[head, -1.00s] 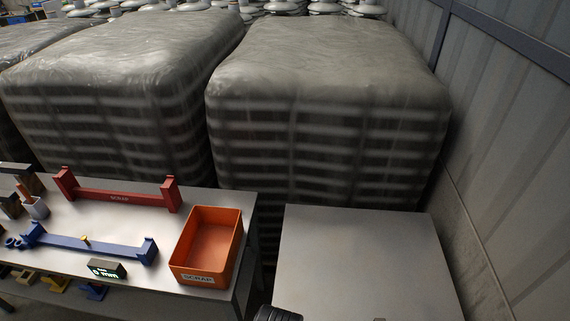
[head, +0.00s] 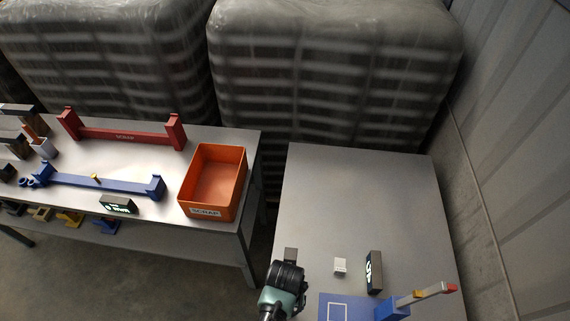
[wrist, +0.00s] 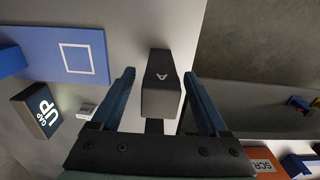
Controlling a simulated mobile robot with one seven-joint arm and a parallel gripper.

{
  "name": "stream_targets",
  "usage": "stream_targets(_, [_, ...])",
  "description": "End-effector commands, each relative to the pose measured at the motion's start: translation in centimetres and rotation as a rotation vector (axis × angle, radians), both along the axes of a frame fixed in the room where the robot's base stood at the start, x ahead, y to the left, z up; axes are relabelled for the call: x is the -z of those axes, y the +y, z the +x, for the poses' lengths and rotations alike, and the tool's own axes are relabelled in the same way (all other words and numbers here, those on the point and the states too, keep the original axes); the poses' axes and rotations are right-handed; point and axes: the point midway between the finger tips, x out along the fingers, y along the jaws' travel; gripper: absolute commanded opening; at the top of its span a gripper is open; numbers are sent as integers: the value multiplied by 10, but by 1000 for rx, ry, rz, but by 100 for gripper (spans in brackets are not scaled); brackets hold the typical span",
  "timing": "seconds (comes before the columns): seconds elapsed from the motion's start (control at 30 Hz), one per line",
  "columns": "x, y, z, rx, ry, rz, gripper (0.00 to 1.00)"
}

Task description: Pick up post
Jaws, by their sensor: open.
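A dark grey block-shaped post (wrist: 161,97), with a pale mark on its end, stands between my fingers in the wrist view. My gripper (wrist: 160,74) is open, with one blue finger on each side of the post. A gap shows between each finger and the post near the tips. The fingers are hidden in the head view.
On the right-hand table (head: 350,195) are a small white block (head: 340,266), a dark labelled block (head: 374,272), a blue mat (head: 326,312) and a blue stand (head: 392,310) with a bar. The far half is clear. An orange SCRAP bin (head: 213,182) stands on the left bench.

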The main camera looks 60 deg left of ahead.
Motion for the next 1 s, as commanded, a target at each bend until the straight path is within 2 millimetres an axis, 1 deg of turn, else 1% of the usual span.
stream_targets(0.03, [4, 0, 0, 0, 2, -1, 78])
stream_targets(0.13, [9, 0, 0, 1, 0, 0, 78])
stream_targets(0.37, [10, 0, 0, 1, 0, 0, 78])
stream_targets(0.47, [10, 0, 0, 1, 0, 0, 61])
stream_targets(0.6, [10, 0, 0, 1, 0, 0, 36])
stream_targets(0.77, [10, 0, 0, 1, 0, 0, 7])
stream_targets(0.8, [10, 0, 0, 1, 0, 0, 0])
stream_targets(1.0, [10, 0, 0, 1, 0, 0, 0])
